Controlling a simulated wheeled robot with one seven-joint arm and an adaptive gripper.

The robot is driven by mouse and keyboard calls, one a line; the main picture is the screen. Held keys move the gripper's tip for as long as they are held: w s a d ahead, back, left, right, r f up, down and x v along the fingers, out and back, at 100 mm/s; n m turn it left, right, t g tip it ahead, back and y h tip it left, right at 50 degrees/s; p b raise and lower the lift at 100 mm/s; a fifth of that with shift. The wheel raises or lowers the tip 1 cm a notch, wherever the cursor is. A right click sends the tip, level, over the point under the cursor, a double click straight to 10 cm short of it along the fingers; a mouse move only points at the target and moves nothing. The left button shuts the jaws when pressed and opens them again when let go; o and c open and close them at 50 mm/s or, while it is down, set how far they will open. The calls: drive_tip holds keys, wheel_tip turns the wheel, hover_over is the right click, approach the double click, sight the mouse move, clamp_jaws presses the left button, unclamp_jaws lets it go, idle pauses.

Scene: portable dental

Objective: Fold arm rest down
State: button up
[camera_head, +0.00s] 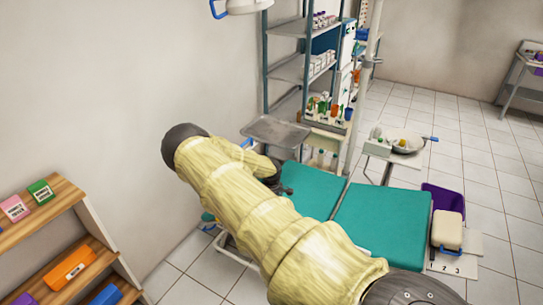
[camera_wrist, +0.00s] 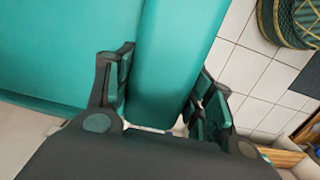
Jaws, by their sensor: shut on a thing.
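The teal dental chair (camera_head: 383,221) lies flat in the head view, with my yellow-sleeved arm in front of its left part. In the wrist view, a long teal padded bar, which looks like the arm rest (camera_wrist: 174,50), runs up from between my fingers. My gripper (camera_wrist: 164,95) is shut on it, one dark finger on each side. A wide teal cushion of the chair (camera_wrist: 60,45) lies to its left. The head view does not show the arm rest clearly; my arm covers that area. The arm rest's hinge is hidden.
A metal tray (camera_head: 276,132) is close beyond my arm. A shelf rack (camera_head: 300,68) with bottles stands behind it. A basin (camera_head: 403,141) is beyond the chair. A wooden shelf (camera_head: 45,215) with boxes is at left.

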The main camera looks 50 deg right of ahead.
drive_tip(key=shift+f, duration=0.1)
drive_tip(key=o, duration=1.3)
drive_tip(key=shift+c, duration=0.2)
drive_tip(key=shift+o, duration=1)
drive_tip(key=shift+f, duration=0.15)
drive_tip(key=shift+r, duration=0.2)
drive_tip(key=r, duration=0.7)
drive_tip(key=w+r, duration=0.1)
drive_tip(key=r, duration=0.3)
drive_tip(key=shift+w+a+r, duration=0.1)
drive_tip(key=shift+r, duration=0.25)
